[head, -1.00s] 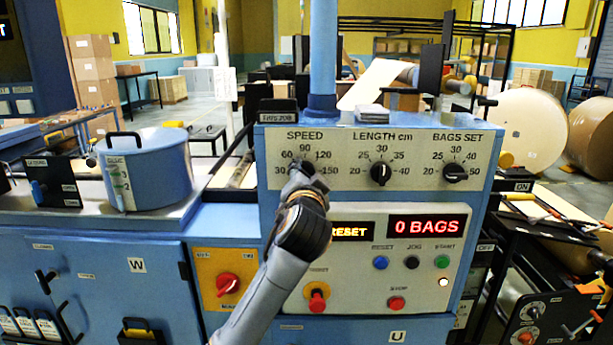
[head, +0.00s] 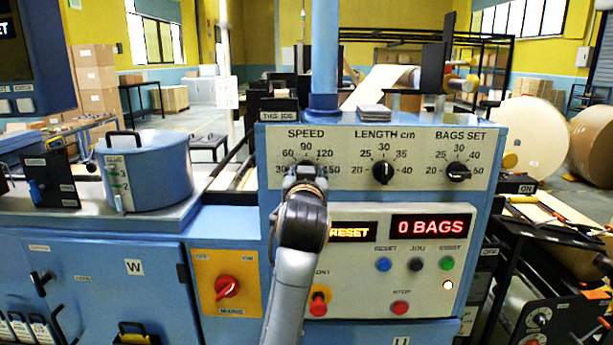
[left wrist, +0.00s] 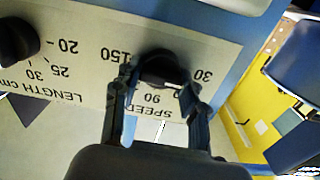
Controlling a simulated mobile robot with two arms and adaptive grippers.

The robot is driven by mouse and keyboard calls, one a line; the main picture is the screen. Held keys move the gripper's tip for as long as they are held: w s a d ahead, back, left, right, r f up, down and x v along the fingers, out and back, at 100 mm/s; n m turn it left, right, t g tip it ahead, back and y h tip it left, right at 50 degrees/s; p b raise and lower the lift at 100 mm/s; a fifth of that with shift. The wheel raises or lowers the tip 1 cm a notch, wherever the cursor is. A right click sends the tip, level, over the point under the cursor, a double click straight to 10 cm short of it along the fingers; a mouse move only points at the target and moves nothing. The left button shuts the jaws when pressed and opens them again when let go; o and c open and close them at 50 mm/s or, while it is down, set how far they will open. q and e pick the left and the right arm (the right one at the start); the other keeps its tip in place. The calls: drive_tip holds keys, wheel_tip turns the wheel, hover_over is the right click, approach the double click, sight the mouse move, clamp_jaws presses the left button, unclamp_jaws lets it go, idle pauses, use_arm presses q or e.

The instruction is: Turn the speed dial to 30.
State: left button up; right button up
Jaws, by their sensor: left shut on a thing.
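The speed dial (left wrist: 158,66) is a black round knob on the cream panel, seen upside down in the left wrist view. My left gripper (left wrist: 158,84) is shut on it, one finger on each side. A pale mark on the knob's edge lies between the 90 and the 30; its exact reading is unclear, and the 60 is hidden by a finger. In the head view my left gripper (head: 304,177) covers the dial, below the SPEED scale (head: 306,134). My right gripper is not in view.
The length dial (head: 383,173) and the bags set dial (head: 458,172) sit to the right on the same panel. Below are a red display (head: 430,227), several push buttons and a red mains switch (head: 227,287). A blue glue pot (head: 150,172) stands at left.

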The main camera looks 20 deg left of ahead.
sight(306, 124)
use_arm(q)
drive_tip(key=shift+r+n, duration=0.1)
drive_tip(key=shift+n, duration=0.3)
drive_tip(key=o, duration=1.2)
drive_tip(key=shift+c, duration=0.2)
drive_tip(key=shift+r, duration=0.1)
wheel_tip(306, 124, up, 10)
drive_tip(key=shift+f, duration=0.15)
